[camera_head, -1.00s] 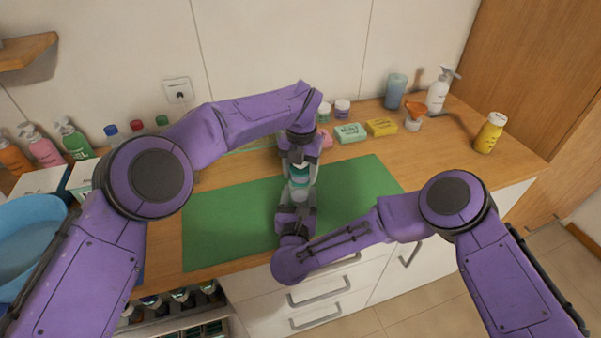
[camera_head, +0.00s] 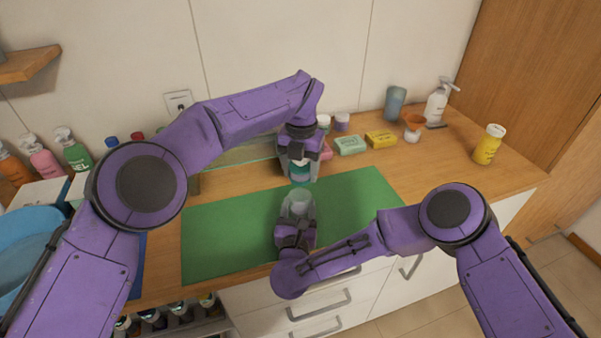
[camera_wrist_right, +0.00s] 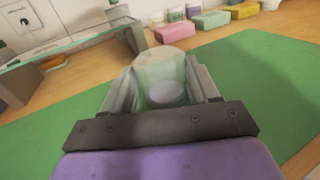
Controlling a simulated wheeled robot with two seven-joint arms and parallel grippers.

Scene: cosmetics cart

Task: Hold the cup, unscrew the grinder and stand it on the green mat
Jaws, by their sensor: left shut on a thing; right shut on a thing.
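A clear, pale cup (camera_head: 298,204) stands over the green mat (camera_head: 225,228), between the fingers of my right gripper (camera_head: 297,218), which is shut on it. In the right wrist view the cup (camera_wrist_right: 163,80) is see-through, with a pale disc inside near its bottom. My left gripper (camera_head: 300,172) is above and behind the cup, pointing down, shut on the teal and white grinder (camera_head: 300,171). A small gap shows between the grinder and the cup's rim. The grinder's upper part is hidden by the gripper.
Behind the mat stand soap bars (camera_head: 350,145), small jars, an orange funnel (camera_head: 414,120), a spray bottle (camera_head: 437,103) and a yellow bottle (camera_head: 488,145). A blue basin (camera_head: 28,240) and bottles are at left. The mat is bare on both sides of the cup.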

